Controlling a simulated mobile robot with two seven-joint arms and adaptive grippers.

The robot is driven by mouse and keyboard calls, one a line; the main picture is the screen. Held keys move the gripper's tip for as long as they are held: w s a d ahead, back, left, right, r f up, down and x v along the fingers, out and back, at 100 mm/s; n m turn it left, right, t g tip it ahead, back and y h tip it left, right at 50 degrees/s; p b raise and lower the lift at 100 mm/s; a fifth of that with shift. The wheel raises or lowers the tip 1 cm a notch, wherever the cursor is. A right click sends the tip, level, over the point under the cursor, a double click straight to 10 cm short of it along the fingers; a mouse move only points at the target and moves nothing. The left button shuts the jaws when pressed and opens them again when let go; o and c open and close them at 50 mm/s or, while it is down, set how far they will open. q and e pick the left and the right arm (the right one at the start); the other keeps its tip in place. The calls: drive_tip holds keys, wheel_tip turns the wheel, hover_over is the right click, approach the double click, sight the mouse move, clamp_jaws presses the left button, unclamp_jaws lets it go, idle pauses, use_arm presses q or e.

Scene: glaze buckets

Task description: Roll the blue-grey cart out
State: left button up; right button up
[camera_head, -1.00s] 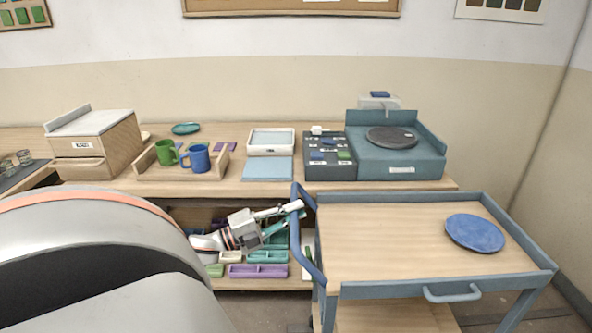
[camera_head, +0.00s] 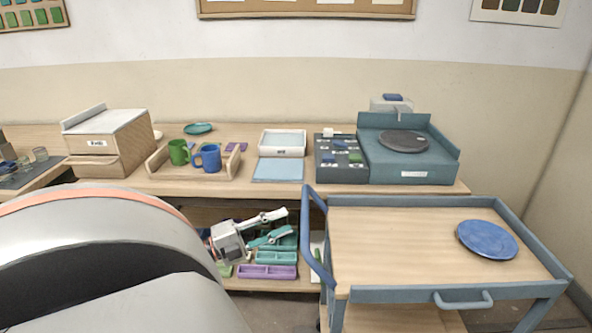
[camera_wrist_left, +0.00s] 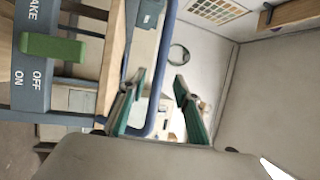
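The blue-grey cart (camera_head: 400,294) stands at the right, with a wooden top and a blue side handle (camera_head: 316,245) on its left. My left gripper (camera_head: 288,222) is open and empty, left of this handle with a small gap in the head view. In the left wrist view its teal fingers (camera_wrist_left: 160,98) are spread, and the blue handle bar (camera_wrist_left: 163,70) appears between them; its depth is unclear. That view also shows a green lever (camera_wrist_left: 52,47) on a grey panel marked OFF and ON. My right gripper is not in view.
A blue plate (camera_head: 487,240) lies on the cart top. The workbench (camera_head: 225,187) behind carries mugs, trays and a turntable unit (camera_head: 410,160). Its lower shelf with purple and teal trays (camera_head: 268,271) is close around my left gripper. A wall stands to the right.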

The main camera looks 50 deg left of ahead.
use_arm(q)
drive_tip(key=shift+v, duration=2.3)
